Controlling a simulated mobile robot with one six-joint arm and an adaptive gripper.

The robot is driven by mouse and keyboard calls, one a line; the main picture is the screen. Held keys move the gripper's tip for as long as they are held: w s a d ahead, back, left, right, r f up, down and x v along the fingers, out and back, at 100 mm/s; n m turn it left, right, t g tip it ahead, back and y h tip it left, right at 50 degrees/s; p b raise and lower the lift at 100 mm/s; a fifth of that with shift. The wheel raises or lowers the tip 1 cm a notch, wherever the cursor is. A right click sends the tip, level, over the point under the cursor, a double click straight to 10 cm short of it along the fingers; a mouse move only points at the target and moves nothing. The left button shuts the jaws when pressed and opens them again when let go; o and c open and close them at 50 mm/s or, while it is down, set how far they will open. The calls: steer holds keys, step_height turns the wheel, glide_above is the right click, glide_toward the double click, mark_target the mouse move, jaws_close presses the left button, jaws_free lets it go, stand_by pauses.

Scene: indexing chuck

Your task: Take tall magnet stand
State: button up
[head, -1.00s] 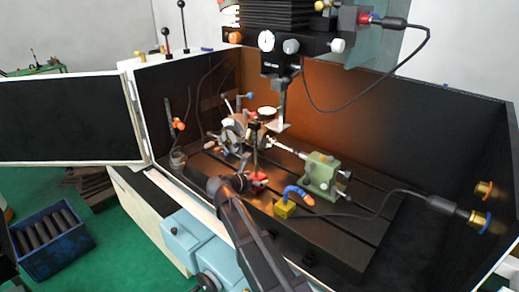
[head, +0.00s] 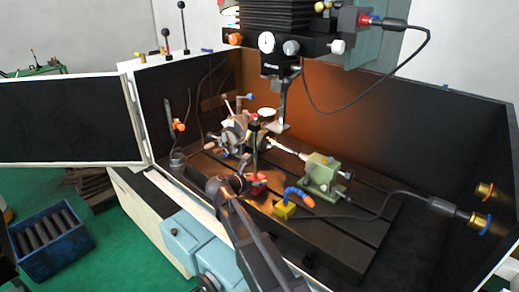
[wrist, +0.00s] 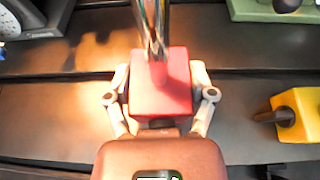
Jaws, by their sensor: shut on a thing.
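The tall magnet stand has a red block base (wrist: 160,92) and a shiny upright metal post (wrist: 152,25). In the head view its red base (head: 257,180) is low on the slotted machine table, with the dark post rising from it. My gripper (wrist: 160,95) has its two fingers on either side of the red base and is shut on it. In the head view my gripper (head: 246,184) reaches in over the enclosure's front edge, and its fingers are partly hidden there. I cannot tell whether the base touches the table.
A green tailstock (head: 321,174) stands to the right. A yellow block (head: 284,210) with a blue and orange hose is near on the right. The chuck (head: 232,133) is behind left, and the machine head (head: 283,42) hangs above. Enclosure walls surround the table.

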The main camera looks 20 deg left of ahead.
mark_target(255, 176)
steer(key=shift+s+a+r, duration=0.15)
steer(key=shift+s+r, duration=0.05)
steer(key=shift+s, duration=0.25)
stand_by(0.9)
steer(key=shift+s+a+r+p, duration=0.1)
steer(key=shift+s+r+p, duration=0.15)
steer(key=shift+r+p, duration=0.35)
steer(key=shift+s+a+r+p, duration=0.1)
steer(key=shift+s+r+p, duration=0.1)
steer(key=shift+r+p, duration=0.3)
steer(key=shift+s+f, duration=0.1)
stand_by(0.7)
steer(key=s+a, duration=0.3)
steer(key=s, duration=0.6)
steer(key=s+a+r+p, duration=0.1)
steer(key=s+a, duration=0.3)
steer(key=s, duration=0.5)
steer(key=s+a+r+p, duration=0.1)
steer(key=s+a, duration=0.3)
steer(key=s, duration=0.5)
steer(key=shift+s+a, duration=0.25)
steer(key=shift+s, duration=0.05)
stand_by(3.0)
